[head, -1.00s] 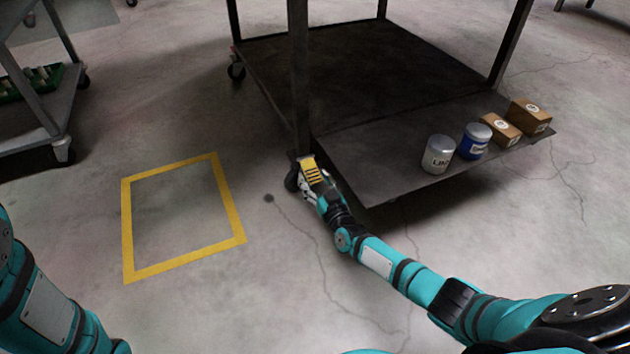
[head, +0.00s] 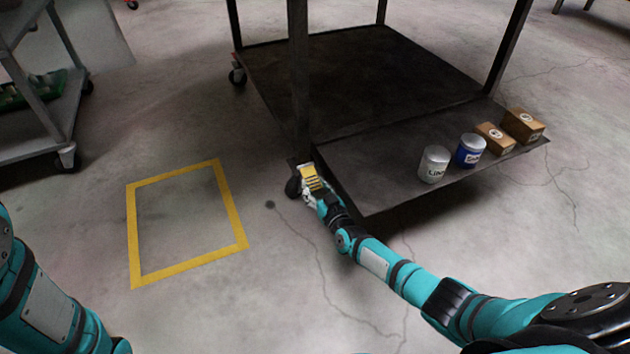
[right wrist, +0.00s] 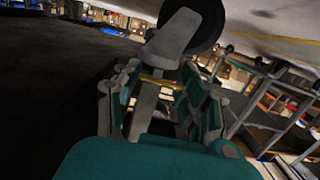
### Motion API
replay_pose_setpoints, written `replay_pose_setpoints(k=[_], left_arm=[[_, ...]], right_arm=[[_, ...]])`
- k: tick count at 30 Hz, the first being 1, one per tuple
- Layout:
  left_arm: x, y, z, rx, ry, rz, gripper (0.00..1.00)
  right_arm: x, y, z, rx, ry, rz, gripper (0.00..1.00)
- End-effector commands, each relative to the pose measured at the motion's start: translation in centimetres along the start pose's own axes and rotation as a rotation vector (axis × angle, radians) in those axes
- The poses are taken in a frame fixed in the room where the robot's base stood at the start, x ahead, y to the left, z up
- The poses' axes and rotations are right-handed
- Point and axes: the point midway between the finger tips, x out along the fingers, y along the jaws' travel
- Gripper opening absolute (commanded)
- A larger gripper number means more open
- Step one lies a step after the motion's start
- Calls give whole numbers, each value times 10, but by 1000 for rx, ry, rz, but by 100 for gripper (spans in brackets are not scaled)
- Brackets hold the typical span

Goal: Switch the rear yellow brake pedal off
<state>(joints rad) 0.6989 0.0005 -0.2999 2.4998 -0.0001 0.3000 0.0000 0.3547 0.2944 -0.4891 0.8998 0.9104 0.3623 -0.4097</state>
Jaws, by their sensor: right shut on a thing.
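The yellow brake pedal (head: 312,177), with dark slots, sits by the caster at the near corner of the dark metal cart (head: 390,135). The black caster wheel (head: 293,187) shows just left of it. My right gripper (head: 311,196) is at the pedal, shut on it, and partly hides it. In the right wrist view, my right gripper's fingers (right wrist: 160,100) are on either side of a grey bar with a yellow edge, the pedal (right wrist: 160,83), with the caster wheel (right wrist: 195,20) beyond. My left arm shows at the lower left of the head view, but its gripper is out of view.
A silver can (head: 433,164), a blue can (head: 470,151) and two cardboard boxes (head: 523,125) stand on the cart's lower shelf. A yellow floor outline (head: 240,225) lies on clear floor to the left. Another cart (head: 40,130) stands at the far left.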

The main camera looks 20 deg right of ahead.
Motion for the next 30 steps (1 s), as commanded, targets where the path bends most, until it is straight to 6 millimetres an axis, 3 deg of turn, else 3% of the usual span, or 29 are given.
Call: replay_pose_setpoints(k=[2, 11, 12, 17, 30], left_arm=[[11, -2, 3, 0, 2, 1, 84], [9, -2, 2, 0, 3, 1, 84], [9, -2, 2, 0, 3, 1, 84], [9, -2, 2, 0, 2, 1, 84], [8, -2, 3, -1, -2, -2, 84]], right_arm=[[-1, 1, -5, 1, -19, 2, 0], [-1, 1, -1, 2, -24, 2, 0], [-1, 1, -1, 2, -24, 2, 45], [-1, 0, -1, 2, -24, 1, 65], [-11, -1, 0, 5, -25, -1, 65]])
